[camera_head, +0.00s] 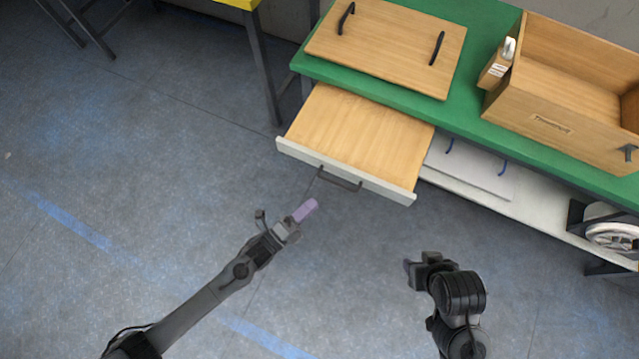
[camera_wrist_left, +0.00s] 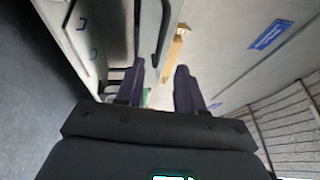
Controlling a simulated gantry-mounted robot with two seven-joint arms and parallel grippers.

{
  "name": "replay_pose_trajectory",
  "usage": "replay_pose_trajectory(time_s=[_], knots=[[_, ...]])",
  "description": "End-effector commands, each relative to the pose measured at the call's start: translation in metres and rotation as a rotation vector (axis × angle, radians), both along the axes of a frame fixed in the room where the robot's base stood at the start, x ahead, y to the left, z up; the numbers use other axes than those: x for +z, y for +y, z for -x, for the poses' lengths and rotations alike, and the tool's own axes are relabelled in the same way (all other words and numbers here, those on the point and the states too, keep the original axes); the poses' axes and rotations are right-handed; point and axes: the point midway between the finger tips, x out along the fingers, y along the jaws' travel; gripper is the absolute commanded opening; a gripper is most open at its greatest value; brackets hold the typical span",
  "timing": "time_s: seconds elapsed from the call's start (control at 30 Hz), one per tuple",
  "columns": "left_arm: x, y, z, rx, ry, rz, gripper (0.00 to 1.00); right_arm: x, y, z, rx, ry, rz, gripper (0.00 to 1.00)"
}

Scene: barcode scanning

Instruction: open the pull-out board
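The pull-out board (camera_head: 360,135) is wooden with a white front edge. In the head view it sticks out from under the green table top. Its dark bar handle (camera_head: 339,180) is on the front edge. My left gripper (camera_head: 283,215) is below and left of the handle, apart from it. The left wrist view shows its two dark fingers (camera_wrist_left: 160,85) spread with nothing between them; a dark bar, seemingly the handle, shows beyond them. My right gripper (camera_head: 412,268) is over the floor at lower right, away from the board; its fingers are too small to judge.
On the green table (camera_head: 470,107) lie a wooden panel with two black handles (camera_head: 385,45) and an open wooden box (camera_head: 545,105) with a small device at its left. A white lower shelf (camera_head: 490,195) holds a white panel with blue handles. The floor in front is clear.

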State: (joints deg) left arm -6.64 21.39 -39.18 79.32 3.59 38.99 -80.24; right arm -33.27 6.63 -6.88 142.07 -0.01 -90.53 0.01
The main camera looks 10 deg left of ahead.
Motion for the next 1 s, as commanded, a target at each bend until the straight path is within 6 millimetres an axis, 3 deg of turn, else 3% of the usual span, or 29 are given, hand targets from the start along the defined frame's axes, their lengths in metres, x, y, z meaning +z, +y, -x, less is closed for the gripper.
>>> replay_pose_trajectory(time_s=[0.2, 0.7, 0.87, 0.93, 1.0], knots=[[-0.002, 0.011, 0.013, 0.001, -0.001, -0.001, 0.37, 0.004, 0.0, 0.0, -0.001, 0.0, -0.001, 0.43], [-0.003, 0.013, 0.015, 0.001, 0.001, 0.0, 0.37, 0.004, -0.002, 0.0, 0.004, 0.0, 0.007, 0.43], [-0.002, 0.009, 0.034, 0.005, 0.041, 0.011, 0.37, 0.017, -0.002, 0.0, 0.005, 0.0, 0.009, 0.43], [0.008, 0.008, 0.043, 0.029, 0.061, 0.034, 0.37, 0.029, -0.002, 0.0, 0.005, 0.0, 0.009, 0.43], [0.036, 0.005, 0.046, 0.06, 0.053, 0.083, 0.37, 0.04, -0.002, 0.0, 0.005, -0.001, 0.009, 0.43]])
